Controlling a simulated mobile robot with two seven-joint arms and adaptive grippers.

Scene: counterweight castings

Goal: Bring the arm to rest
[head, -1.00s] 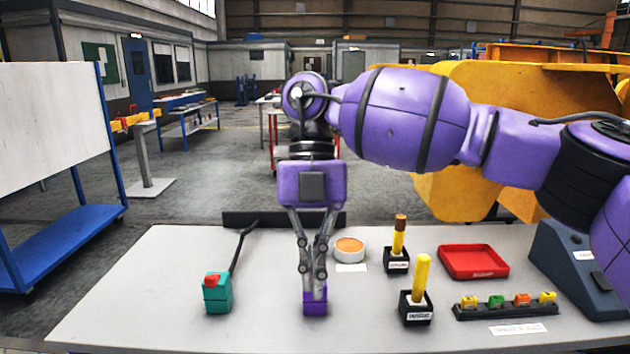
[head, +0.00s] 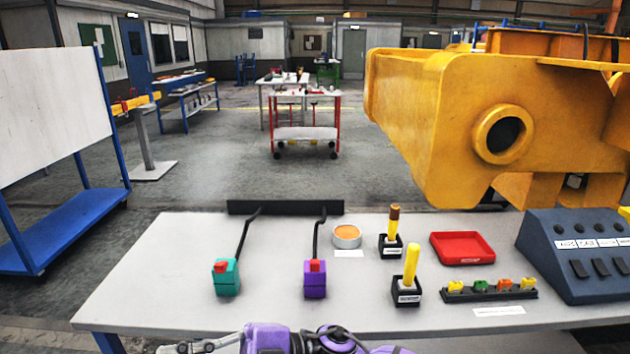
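My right arm lies low along the bottom edge of the head view, in front of the table. Its gripper (head: 185,348) points left at the table's front edge and is partly cut off by the frame, so its finger opening is unclear. It is apart from everything on the table. A purple box with a red top (head: 315,281) stands upright on the table, with a black cable running back from it. A teal box with a red top (head: 226,279) stands to its left, also with a cable. My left gripper is not in view.
On the table (head: 160,270) stand a round orange-topped dish (head: 347,237), two yellow-handled tools in black holders (head: 411,272), a red tray (head: 462,248), a strip of coloured blocks (head: 490,291) and a blue control console (head: 575,256). The table's left part is bare.

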